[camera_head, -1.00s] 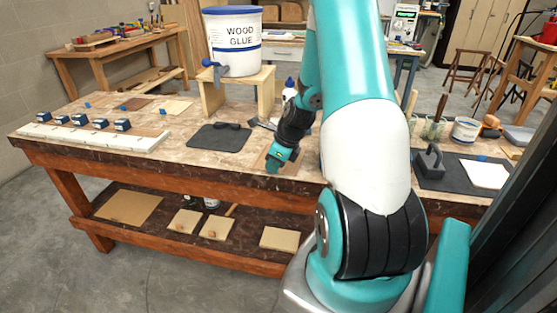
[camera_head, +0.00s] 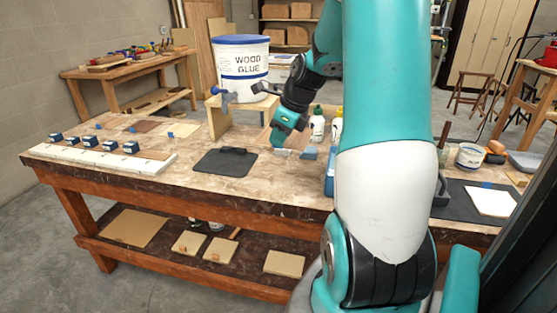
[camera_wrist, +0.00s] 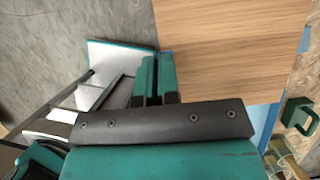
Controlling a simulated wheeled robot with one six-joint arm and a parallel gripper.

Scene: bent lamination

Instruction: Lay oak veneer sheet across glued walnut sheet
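In the wrist view, a light oak-grained sheet (camera_wrist: 235,45) fills the upper right. My gripper (camera_wrist: 157,80) has its two fingers close together at that sheet's left edge, seemingly pinching it. In the head view, my gripper (camera_head: 281,146) is above the middle of the bench, with the oak sheet (camera_head: 266,135) partly showing behind it. A dark brown sheet (camera_head: 145,127), walnut in colour, lies flat at the bench's back left. A brown strip also lies along a white block (camera_head: 100,158) at the front left. I cannot tell which brown piece is glued.
A white glue bucket (camera_head: 242,68) stands on a wooden stand left of my gripper. Several blue clamps (camera_head: 90,143) line the white block. A dark mat (camera_head: 226,162) lies between. Bottles (camera_head: 318,124) stand right of my gripper. A white sheet (camera_head: 492,201) lies far right.

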